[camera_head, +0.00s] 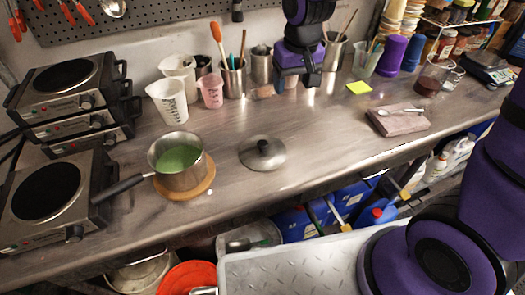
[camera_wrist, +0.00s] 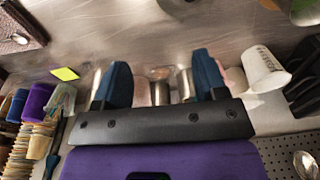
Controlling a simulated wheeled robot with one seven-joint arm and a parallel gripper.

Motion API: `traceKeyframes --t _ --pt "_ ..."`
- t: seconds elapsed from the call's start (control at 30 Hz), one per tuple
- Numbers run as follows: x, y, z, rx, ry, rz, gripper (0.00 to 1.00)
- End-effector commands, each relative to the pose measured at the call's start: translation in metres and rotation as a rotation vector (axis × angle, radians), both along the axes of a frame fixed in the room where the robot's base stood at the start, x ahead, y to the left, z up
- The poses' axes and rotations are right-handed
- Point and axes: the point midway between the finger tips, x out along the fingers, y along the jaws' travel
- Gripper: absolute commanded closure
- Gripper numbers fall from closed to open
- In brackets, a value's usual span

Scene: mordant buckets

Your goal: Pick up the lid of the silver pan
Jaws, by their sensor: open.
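The silver pan (camera_head: 186,178) holds green liquid and stands on a round wooden board, its dark handle pointing lower left. Its lid (camera_head: 263,153), silver with a black knob, lies on the steel counter to the right of the pan, apart from it. In the wrist view the lid (camera_wrist: 180,8) seems to be cut off at the top edge, and part of the pan (camera_wrist: 306,14) shows in the top right corner. My gripper (camera_head: 297,82) is above the back of the counter, behind and right of the lid. In the wrist view its blue fingers (camera_wrist: 160,82) are spread, with nothing held.
Stacked hot plates (camera_head: 70,90) stand at the left. White beakers (camera_head: 168,102), a pink cup (camera_head: 211,92) and metal utensil pots (camera_head: 233,78) line the back near my gripper. A folded cloth (camera_head: 398,120) lies at the right. The counter around the lid is clear.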

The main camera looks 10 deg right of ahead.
Motion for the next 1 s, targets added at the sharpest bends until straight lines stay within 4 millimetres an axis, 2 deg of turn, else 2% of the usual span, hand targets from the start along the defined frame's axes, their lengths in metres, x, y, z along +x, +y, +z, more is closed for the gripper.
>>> traceKeyframes --t 0.03,0.1,0.33,0.53,0.8,1.0 --pt "0.005 0.009 -0.017 -0.007 0.023 0.01 0.35" --pt "0.01 0.021 -0.038 -0.012 0.044 0.021 0.35" --pt "0.018 0.052 -0.095 -0.028 0.098 0.046 0.35" --pt "0.019 0.061 -0.117 -0.035 0.115 0.052 0.35" --pt "0.019 0.061 -0.152 -0.035 0.116 0.053 0.35" --pt "0.02 0.062 -0.17 -0.034 0.114 0.052 0.35"
